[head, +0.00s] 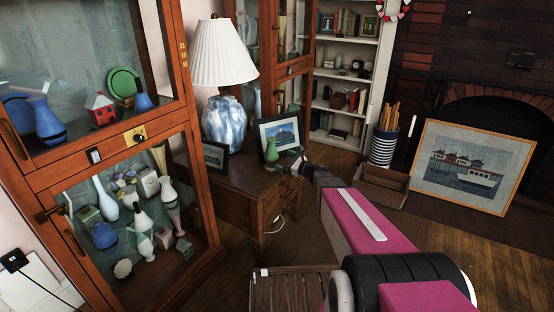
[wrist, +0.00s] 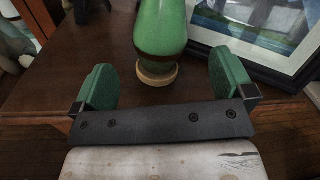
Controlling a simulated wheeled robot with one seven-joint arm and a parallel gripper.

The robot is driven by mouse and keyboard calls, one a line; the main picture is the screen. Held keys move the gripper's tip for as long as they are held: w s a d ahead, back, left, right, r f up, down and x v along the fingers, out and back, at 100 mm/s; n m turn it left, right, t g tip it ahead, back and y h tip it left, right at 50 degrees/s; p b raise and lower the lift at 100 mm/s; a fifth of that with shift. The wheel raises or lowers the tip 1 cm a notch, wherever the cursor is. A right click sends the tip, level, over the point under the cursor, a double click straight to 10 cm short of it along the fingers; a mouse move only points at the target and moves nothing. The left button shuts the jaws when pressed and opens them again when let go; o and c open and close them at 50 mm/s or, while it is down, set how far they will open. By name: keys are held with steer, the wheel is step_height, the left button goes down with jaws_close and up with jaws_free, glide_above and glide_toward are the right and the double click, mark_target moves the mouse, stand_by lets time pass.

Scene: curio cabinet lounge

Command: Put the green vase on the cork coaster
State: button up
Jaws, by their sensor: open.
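The green vase (wrist: 160,28) stands upright in the wrist view, with a dark brown band near its base. It rests on a round, pale tan cork coaster (wrist: 157,76) on the wooden side table. The vase also shows small in the head view (head: 270,150), in front of a framed picture. My gripper (wrist: 164,80) is open, its two green-padded fingers apart on either side of the coaster's near side. Nothing is held. The vase's top is cut off in the wrist view. In the head view my gripper (head: 288,163) is beside the vase.
A framed picture (head: 279,133) stands close behind the vase. A blue-and-white lamp (head: 223,124) and another frame (head: 215,156) share the table (head: 246,184). A glass cabinet (head: 132,150) full of vases stands left. A box (head: 381,185) and a leaning painting (head: 472,165) are right.

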steer(key=s+f+n+g+h, duration=0.2)
steer(key=s+f+n+g, duration=0.15)
steer(key=s+n, duration=0.45)
steer(key=s+f+n+g+h, duration=0.2)
steer(key=s+n+g, duration=0.3)
steer(key=s, duration=0.5)
steer(key=s+d+n+g+h, duration=0.3)
steer(key=s+d+n+h, duration=0.6)
steer(key=s, duration=0.2)
steer(key=shift+f+n+h, duration=0.2)
steer(key=shift+n+h, duration=0.2)
